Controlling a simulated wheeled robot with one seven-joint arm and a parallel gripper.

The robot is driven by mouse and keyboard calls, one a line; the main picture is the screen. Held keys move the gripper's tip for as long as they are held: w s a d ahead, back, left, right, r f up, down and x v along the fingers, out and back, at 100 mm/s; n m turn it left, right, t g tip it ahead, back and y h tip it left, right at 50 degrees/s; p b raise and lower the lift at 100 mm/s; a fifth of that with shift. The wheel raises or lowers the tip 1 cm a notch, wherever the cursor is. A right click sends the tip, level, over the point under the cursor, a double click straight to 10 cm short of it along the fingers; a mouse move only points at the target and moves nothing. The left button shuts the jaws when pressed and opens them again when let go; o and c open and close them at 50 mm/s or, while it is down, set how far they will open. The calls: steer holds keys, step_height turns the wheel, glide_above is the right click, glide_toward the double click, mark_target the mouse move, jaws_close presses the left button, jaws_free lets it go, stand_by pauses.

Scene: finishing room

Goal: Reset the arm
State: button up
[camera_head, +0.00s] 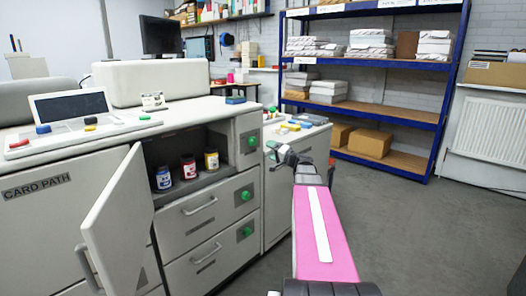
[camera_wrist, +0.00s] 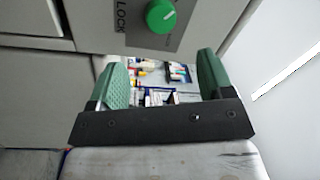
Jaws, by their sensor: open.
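My arm (camera_head: 318,228), pink with a white strip, reaches forward from the bottom of the head view. My gripper (camera_head: 283,156) is at its far end, in front of the low cabinet right of the machine, and looks small there. In the wrist view my gripper (camera_wrist: 162,80) has two green fingers spread wide apart, with nothing held between them. A green knob (camera_wrist: 161,16) on a grey panel marked LOCK shows just above the fingers. Past the gap lie several small items, blurred and too small to name.
A blue shelf rack (camera_head: 385,115) stands behind. Grey floor (camera_head: 430,230) is clear at right.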

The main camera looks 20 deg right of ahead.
steer(key=s+a+f+n+g+h, duration=0.1)
steer(key=s+a+f+n+g, duration=0.1)
steer(key=s+a+f+g, duration=0.5)
steer(key=s+a+f+n+g+h, duration=0.1)
steer(key=s+a+f+n+g, duration=0.2)
steer(key=a+f, duration=0.8)
steer(key=s+a+f+n+g+h, duration=0.1)
steer(key=s+f+g+h, duration=0.5)
steer(key=s+f, duration=0.6)
steer(key=s+n+h, duration=0.1)
steer(key=s, duration=0.2)
steer(key=shift+s+f+h, duration=0.15)
steer(key=shift+s+h, duration=0.25)
